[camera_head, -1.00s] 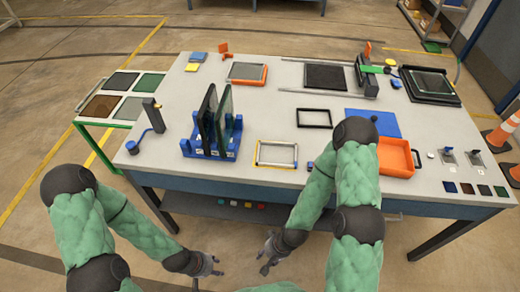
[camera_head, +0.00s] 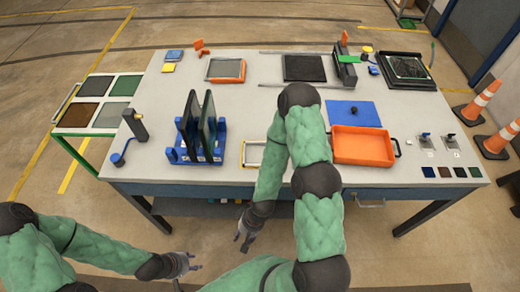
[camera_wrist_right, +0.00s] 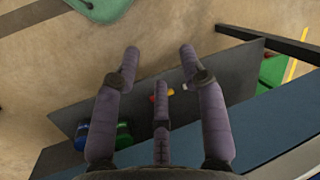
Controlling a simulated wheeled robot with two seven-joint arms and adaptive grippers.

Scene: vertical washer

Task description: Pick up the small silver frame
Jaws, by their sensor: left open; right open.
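The small silver frame (camera_head: 253,153) lies on the work table near its front edge, within a yellow outline. My right gripper (camera_head: 245,238) hangs below the table's front edge, open and empty. Its spread fingers (camera_wrist_right: 160,62) show in the right wrist view above the floor and a dark shelf under the table, with no frame between them. My left gripper (camera_head: 190,266) is open and empty, low in front of the table and apart from everything.
A blue rack (camera_head: 188,154) with dark upright panels stands left of the frame. An orange tray (camera_head: 362,145) and a blue sheet (camera_head: 352,113) are to the right. My right arm crosses above the table's front edge (camera_head: 220,186).

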